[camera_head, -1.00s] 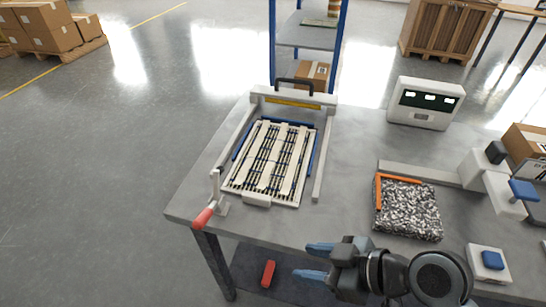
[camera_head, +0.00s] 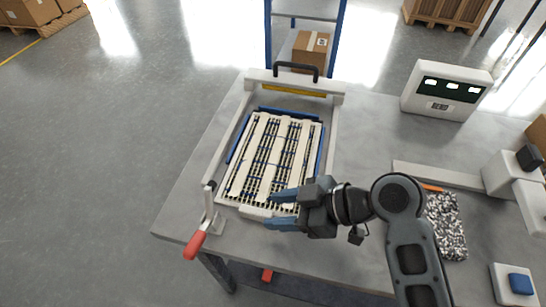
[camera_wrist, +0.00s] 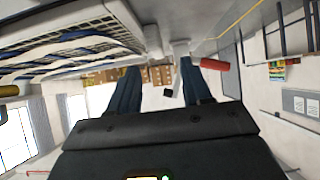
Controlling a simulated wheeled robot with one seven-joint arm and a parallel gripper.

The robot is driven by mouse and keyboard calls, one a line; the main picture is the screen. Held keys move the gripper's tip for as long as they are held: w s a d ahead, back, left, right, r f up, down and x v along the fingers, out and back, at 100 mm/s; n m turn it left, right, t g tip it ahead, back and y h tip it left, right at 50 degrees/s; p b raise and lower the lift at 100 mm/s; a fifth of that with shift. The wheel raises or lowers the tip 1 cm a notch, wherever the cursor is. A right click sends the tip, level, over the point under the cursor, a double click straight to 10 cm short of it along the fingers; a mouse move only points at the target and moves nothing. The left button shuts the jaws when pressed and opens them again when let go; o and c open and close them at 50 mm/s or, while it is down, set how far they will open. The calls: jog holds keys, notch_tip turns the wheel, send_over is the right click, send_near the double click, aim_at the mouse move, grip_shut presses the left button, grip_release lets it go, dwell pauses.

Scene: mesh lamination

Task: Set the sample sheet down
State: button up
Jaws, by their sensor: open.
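A cream slatted mesh panel (camera_head: 270,160) with dark and blue lines lies flat in the press frame (camera_head: 332,145) on the table. A black-and-white speckled sheet (camera_head: 447,232) lies at the right, partly hidden by my arm. I cannot tell which of these is the sample sheet. My gripper (camera_head: 268,209) is open, its blue fingers pointing left over the panel's front edge, near a pale tab (camera_head: 252,212). In the wrist view my gripper (camera_wrist: 160,88) has nothing between its fingers, and the layered panel edge (camera_wrist: 65,50) runs along the upper left.
A red-handled lever (camera_head: 196,243) stands at the frame's front left corner. A black handle (camera_head: 296,67) tops the frame's back bar. A white display box (camera_head: 447,90) stands at the back right. A blue-buttoned box (camera_head: 520,284) is at the lower right. Grey tabletop (camera_head: 365,130) is clear right of the frame.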

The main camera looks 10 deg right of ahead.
aim_at(256, 211)
jog(key=x, duration=0.5)
jog(key=shift+w+d+p, duration=0.1)
jog(key=shift+w+p, duration=0.1)
jog(key=shift+p, duration=0.2)
grip_shut()
